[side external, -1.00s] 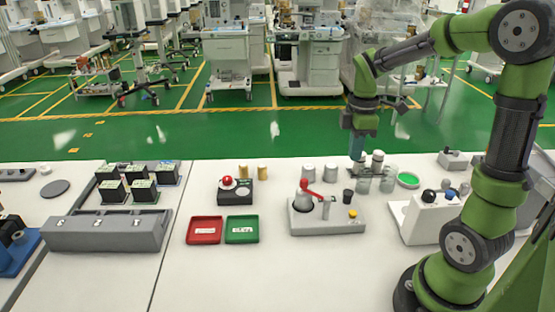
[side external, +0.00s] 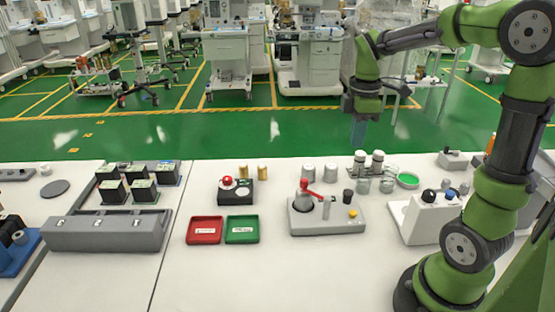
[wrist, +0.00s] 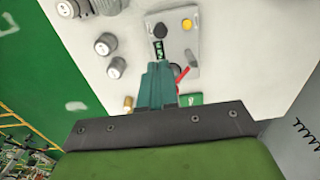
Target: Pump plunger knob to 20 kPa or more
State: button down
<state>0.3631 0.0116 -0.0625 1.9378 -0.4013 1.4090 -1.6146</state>
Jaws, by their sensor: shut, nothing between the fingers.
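A grey pump unit (side external: 340,222) stands on the white bench in the side external view, with a red lever (side external: 312,191), a yellow button (side external: 352,213) and an upright black knob (side external: 347,196), which looks like the plunger knob. My gripper (side external: 357,132) is shut and empty, pointing down, high above the back edge of the bench and apart from the unit.
Two lidded jars (side external: 368,168) stand below my gripper, near a green ring dish (side external: 407,180). Two grey cylinders (side external: 319,173) stand behind the unit. A red tray (side external: 205,229) and a green tray (side external: 242,229) lie left of it. The bench in front is clear.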

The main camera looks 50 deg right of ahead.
aim_at(348, 192)
notch_tip(348, 192, down, 14)
jog(key=shift+f, duration=0.1)
dwell(0.6)
jog(key=shift+f, duration=1.15)
jog(key=shift+s, duration=0.1)
notch_tip(348, 192, up, 14)
jog(key=shift+r, duration=0.15)
dwell(0.8)
